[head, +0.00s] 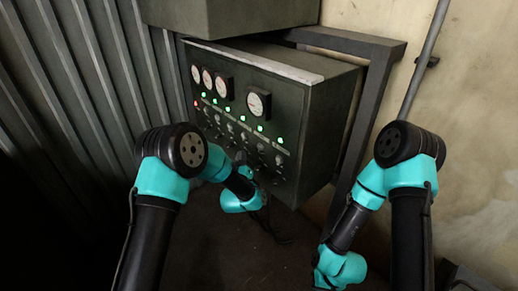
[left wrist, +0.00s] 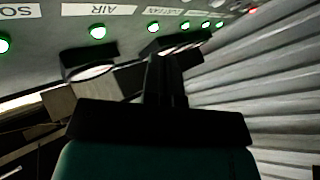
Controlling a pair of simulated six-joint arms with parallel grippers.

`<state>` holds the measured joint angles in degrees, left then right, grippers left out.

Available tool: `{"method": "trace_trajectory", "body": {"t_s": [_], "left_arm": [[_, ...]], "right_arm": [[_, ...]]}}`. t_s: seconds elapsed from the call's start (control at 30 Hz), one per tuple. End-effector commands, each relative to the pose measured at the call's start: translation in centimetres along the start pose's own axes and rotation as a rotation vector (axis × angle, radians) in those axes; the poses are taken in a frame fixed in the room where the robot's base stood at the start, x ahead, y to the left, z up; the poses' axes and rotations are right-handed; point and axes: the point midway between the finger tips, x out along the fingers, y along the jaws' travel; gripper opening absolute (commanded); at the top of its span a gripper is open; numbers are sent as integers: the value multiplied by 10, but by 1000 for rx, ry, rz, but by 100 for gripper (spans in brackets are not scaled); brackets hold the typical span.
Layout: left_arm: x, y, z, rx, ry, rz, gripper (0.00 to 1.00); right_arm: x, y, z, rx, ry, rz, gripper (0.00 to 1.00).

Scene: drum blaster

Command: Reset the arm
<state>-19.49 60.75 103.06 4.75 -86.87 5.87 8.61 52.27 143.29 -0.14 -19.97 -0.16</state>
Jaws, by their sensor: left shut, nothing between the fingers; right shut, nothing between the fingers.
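A dark metal control panel (head: 250,120) carries dial gauges (head: 258,102), several green lights (head: 228,109), a red light (head: 196,103) and rows of small switches (head: 240,135). My left arm reaches in front of the panel's lower part. Its gripper (head: 276,230) is dark against the floor and hard to make out. In the left wrist view my left gripper (left wrist: 166,80) is shut and empty, close in front of the panel's labels and green lights (left wrist: 97,31). My right arm's teal wrist (head: 340,268) hangs low at the bottom edge. Its fingers are not visible.
Corrugated metal wall (head: 85,70) stands at the left. A dark frame (head: 362,120) surrounds the panel's right side. A pipe (head: 425,60) runs up the stained wall (head: 475,120). The dark floor (head: 220,260) between my arms looks clear.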

Motion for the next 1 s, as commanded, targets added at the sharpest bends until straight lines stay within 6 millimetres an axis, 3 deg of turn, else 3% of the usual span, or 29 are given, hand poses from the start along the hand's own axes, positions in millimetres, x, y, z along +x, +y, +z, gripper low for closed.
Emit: {"method": "trace_trajectory", "body": {"t_s": [0.47,0.67,0.77,0.87,1.0], "left_arm": [[0,0,0,0,-2,0,0],[-14,-24,12,15,-96,-35,0],[-38,-54,28,30,-224,-80,0],[-74,-90,45,41,-395,-140,0],[-141,-136,67,41,-654,-226,0]], "right_arm": [[0,0,0,0,0,0,0],[0,0,0,0,0,0,0],[0,0,0,0,0,0,0],[0,0,0,0,0,0,0],[0,0,0,0,0,0,0]]}}
